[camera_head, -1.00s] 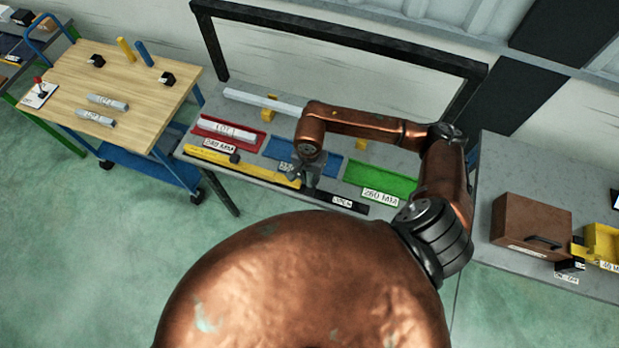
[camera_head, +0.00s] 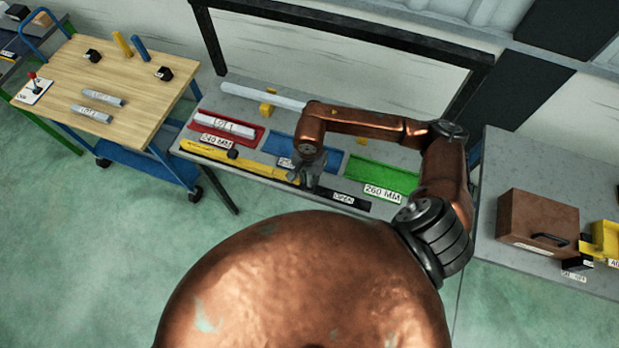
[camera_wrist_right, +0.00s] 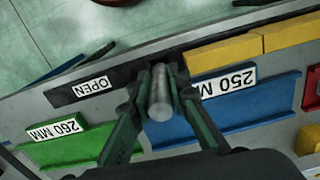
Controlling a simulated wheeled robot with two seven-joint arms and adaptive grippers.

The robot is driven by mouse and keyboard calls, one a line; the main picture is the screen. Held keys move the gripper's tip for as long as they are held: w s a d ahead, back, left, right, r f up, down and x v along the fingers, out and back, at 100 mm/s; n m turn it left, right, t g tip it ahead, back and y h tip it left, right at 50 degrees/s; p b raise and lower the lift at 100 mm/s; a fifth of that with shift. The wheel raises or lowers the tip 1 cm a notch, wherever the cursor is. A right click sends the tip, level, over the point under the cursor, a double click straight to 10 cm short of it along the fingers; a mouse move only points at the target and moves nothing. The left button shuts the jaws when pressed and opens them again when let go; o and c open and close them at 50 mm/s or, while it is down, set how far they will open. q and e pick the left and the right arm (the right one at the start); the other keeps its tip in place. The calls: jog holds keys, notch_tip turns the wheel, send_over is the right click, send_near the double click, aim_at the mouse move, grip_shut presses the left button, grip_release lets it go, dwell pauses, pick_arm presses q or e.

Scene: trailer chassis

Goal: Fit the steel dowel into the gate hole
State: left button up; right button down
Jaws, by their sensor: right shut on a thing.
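My right gripper (camera_wrist_right: 160,95) is shut on a steel dowel (camera_wrist_right: 160,100), a short grey cylinder seen nearly end-on in the right wrist view. In the head view the right gripper (camera_head: 306,178) hangs over the front edge of the bench, at the end of the yellow bar (camera_head: 228,157) beside the black strip marked OPEN (camera_head: 345,199). The strip also shows in the wrist view (camera_wrist_right: 78,86). The dowel is too small to make out in the head view. The gate hole is not discernible; the gripper and dowel cover that area. My left gripper is not in view.
Behind the gripper lie a red tray (camera_head: 258,138) with a bar marked LOT 1, a blue tray (camera_head: 283,148) and a green tray (camera_head: 375,176). A wooden cart (camera_head: 130,85) stands left. A side bench with a brown box (camera_head: 538,220) stands right.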

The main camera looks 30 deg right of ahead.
jog(key=shift+b, duration=0.45)
dwell(0.7)
jog(key=shift+b, duration=0.4)
jog(key=shift+b, duration=0.45)
dwell(0.5)
jog(key=shift+f+b, duration=1.1)
jog(key=c, duration=1.7)
grip_release()
jog(key=shift+c, duration=0.2)
